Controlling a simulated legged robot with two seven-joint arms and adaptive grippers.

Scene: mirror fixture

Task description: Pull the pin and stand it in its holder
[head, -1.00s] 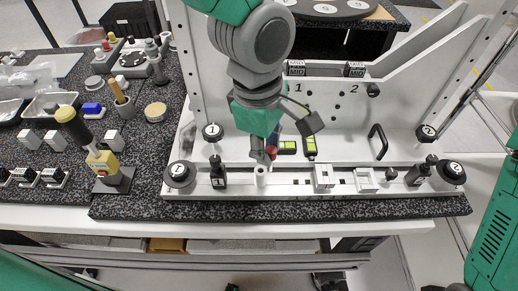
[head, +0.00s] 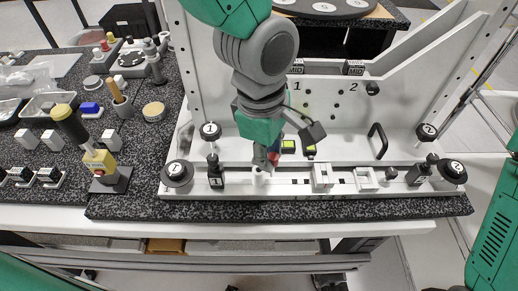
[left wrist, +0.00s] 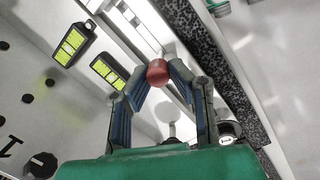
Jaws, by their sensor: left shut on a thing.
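My left gripper (head: 267,158) points down over the left part of the white fixture base (head: 300,190). In the left wrist view its two fingertips are shut on a round red ball (left wrist: 157,73), which looks like the head of the pin; no shaft shows below it. In the head view a short white upright cylinder (head: 259,176) stands directly under the fingertips, perhaps the holder. I cannot tell whether the pin touches it or is inside it. My right gripper is out of view.
A white upright panel (head: 345,125) rises behind the gripper. A black round knob (head: 177,172) and a black clamp (head: 215,172) stand left of it. White blocks (head: 322,177) sit along the base to the right.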

